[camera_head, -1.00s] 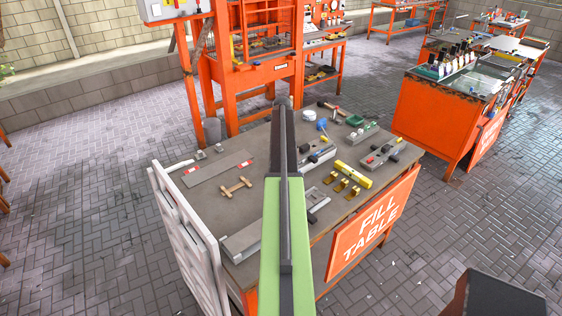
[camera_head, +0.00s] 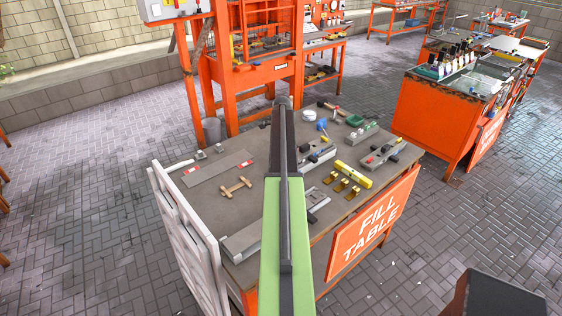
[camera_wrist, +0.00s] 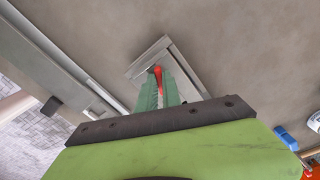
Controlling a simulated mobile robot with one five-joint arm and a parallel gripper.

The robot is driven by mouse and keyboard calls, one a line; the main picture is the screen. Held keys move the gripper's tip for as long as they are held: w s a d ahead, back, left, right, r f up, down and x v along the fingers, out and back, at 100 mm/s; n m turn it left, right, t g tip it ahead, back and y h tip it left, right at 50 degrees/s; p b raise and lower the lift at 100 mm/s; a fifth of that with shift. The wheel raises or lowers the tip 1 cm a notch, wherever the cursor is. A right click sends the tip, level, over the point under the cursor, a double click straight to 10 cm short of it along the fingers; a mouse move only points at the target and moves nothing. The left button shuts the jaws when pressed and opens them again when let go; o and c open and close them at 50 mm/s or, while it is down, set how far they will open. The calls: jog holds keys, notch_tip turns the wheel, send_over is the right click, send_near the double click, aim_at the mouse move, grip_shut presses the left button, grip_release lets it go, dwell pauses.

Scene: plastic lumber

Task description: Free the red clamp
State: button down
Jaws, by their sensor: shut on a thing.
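In the wrist view my gripper (camera_wrist: 164,88) has its green jaws shut on a small red part, which I take for the red clamp (camera_wrist: 157,71). Only the clamp's upper end shows; the jaws hide the rest. The clamp is at a small grey angular frame (camera_wrist: 147,57) on the tabletop. I cannot tell whether it still grips the frame or only lies over it. In the head view my green arm hides the gripper and the clamp.
A long grey channel (camera_wrist: 45,50) lies left of the gripper, near the table edge. On the fill table (camera_head: 222,206) are a wooden H-shaped piece (camera_head: 236,187), a yellow bar (camera_head: 352,174), brass clips (camera_head: 342,185) and a hammer (camera_head: 334,108). A white slatted panel (camera_head: 188,240) stands at the left.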

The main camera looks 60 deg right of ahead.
jog(key=shift+n, duration=0.8)
jog(key=n, duration=0.3)
jog(key=shift+n, duration=0.4)
jog(key=c, duration=1.4)
grip_release()
jog(key=shift+o, duration=0.2)
notch_tip(320, 180, up, 7)
jog(key=p, duration=0.7)
jog(key=shift+r, duration=0.15)
